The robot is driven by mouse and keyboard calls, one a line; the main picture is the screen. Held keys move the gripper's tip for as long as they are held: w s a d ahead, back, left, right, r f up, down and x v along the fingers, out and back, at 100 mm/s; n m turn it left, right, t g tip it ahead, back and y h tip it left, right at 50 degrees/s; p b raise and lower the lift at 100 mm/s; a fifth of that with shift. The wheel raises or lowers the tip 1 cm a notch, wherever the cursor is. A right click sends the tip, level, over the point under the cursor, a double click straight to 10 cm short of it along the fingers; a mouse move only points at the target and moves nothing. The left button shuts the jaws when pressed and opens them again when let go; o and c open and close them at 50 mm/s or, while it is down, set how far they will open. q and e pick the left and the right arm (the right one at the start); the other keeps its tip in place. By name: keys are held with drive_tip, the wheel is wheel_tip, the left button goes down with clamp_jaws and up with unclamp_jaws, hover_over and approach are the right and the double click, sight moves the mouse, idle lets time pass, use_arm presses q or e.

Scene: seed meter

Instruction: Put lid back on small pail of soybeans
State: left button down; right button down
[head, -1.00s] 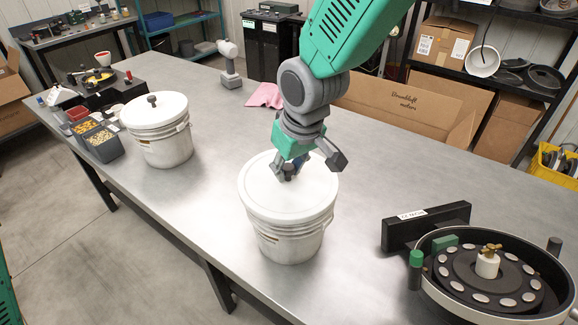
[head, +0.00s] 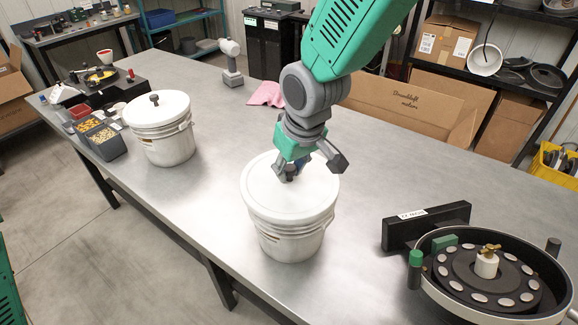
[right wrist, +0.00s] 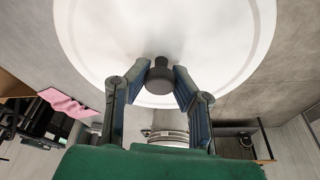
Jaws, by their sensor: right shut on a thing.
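A white pail (head: 290,240) stands on the metal table in front of me. Its round white lid (head: 262,192) lies over the pail's mouth and looks level; I cannot tell whether it is fully pressed down. My right gripper (head: 290,172) comes from above and is shut on the lid's dark knob. In the right wrist view the gripper's fingers (right wrist: 160,82) sit on both sides of the knob (right wrist: 160,75), with the white lid (right wrist: 160,30) filling the top. My left gripper is not in view. No soybeans show inside the pail.
A second white pail (head: 168,148) with a knobbed lid stands at the left. Beside it are dark bins (head: 105,145) of seeds. A seed meter (head: 490,285) sits at the right, next to a black block (head: 428,226). A pink cloth (head: 266,94) lies behind. The table between is clear.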

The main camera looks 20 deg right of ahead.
idle(0.3)
drive_tip(key=c, duration=0.8)
unclamp_jaws()
drive_tip(key=shift+c, duration=0.2)
drive_tip(key=shift+r, duration=0.15)
drive_tip(key=shift+r+p, duration=1.25)
drive_tip(key=shift+p, duration=0.05)
drive_tip(key=shift+r+p, duration=0.5)
drive_tip(key=shift+r, duration=1.6)
clamp_jaws()
